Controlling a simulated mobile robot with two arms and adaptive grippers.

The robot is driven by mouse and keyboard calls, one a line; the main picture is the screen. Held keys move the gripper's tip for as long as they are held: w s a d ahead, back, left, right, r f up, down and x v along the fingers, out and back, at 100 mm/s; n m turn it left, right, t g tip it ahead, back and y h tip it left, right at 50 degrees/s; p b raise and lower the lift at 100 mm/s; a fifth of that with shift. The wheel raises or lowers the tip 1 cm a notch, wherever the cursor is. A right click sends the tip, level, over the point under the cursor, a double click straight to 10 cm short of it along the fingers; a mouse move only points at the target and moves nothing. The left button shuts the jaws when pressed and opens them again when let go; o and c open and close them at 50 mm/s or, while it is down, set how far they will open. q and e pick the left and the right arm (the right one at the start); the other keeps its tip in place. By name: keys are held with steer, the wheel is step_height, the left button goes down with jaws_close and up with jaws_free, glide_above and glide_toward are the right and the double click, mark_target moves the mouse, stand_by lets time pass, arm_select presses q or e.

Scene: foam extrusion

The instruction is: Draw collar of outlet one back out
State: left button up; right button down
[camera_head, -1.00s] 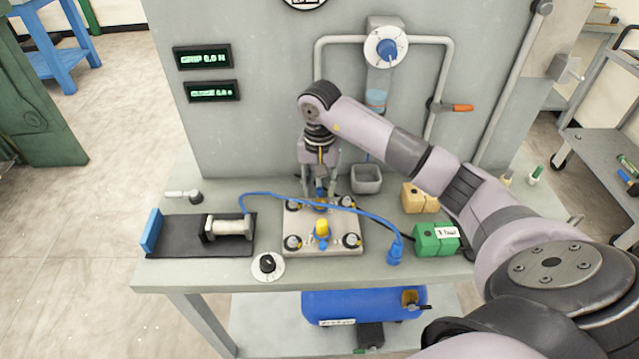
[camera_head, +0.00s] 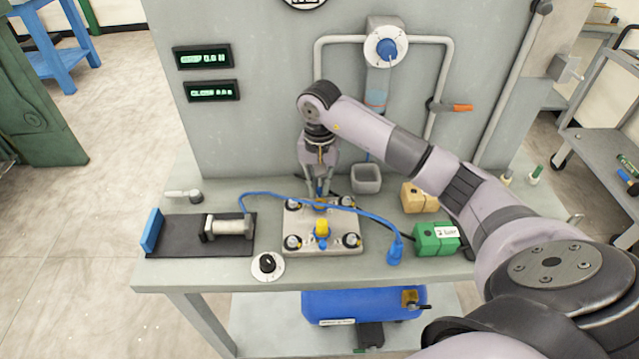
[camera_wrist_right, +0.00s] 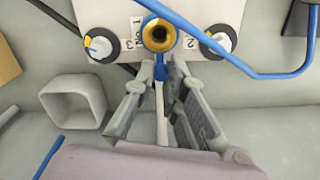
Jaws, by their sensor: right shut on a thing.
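The metal manifold block (camera_head: 300,222) sits on the bench with knobs at its corners and a yellow cap at its front. A brass ring with a dark hole (camera_wrist_right: 158,35) shows at its back edge in the right wrist view, near small number labels. A narrow blue collar (camera_wrist_right: 159,70) sticks out of the block below that ring. My right gripper (camera_head: 319,192) comes down behind the block. In the right wrist view its fingers (camera_wrist_right: 160,82) close from both sides on the blue collar. A pale rod or tube lies between the fingers. My left gripper is not in view.
A blue hose (camera_head: 290,200) arches over the block to a blue plug (camera_head: 395,253). An open grey cup (camera_head: 366,181) stands right of my gripper. Tan (camera_head: 418,198) and green (camera_head: 436,240) blocks stand to the right. A roller fixture (camera_head: 228,228) is on the left.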

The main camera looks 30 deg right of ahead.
mark_target(320, 189)
steer(key=shift+r, duration=0.1)
steer(key=shift+r+b, duration=0.25)
steer(key=shift+b, duration=0.2)
steer(key=c, duration=1.6)
jaws_free()
step_height(320, 189, up, 12)
steer(key=shift+r, duration=0.1)
